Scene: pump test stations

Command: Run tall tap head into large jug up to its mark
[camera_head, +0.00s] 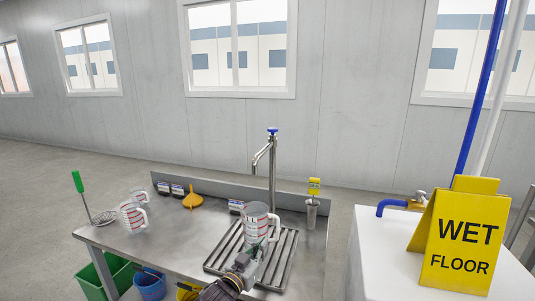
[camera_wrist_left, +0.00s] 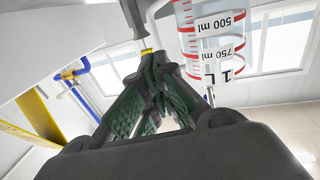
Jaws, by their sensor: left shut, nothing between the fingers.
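The tall tap (camera_head: 272,180) with a blue handle (camera_head: 272,131) rises behind the slatted metal drain tray (camera_head: 283,262). A clear jug (camera_head: 256,222) with red marks stands on the tray near the tap, its handle to the right; I cannot tell whether its mouth is under the spout (camera_head: 257,158). No water stream shows. My left gripper (camera_head: 247,258) is shut and empty, low in front of the jug. In the left wrist view, the fingers of my left gripper (camera_wrist_left: 152,62) are beside the jug (camera_wrist_left: 212,42), which shows 500 ml, 750 ml and 1 L marks. My right gripper is out of view.
Another marked jug (camera_head: 131,216), a smaller one (camera_head: 139,196) and a yellow funnel (camera_head: 192,201) are at the bench's left. A metal cylinder (camera_head: 311,213) stands right of the tap.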

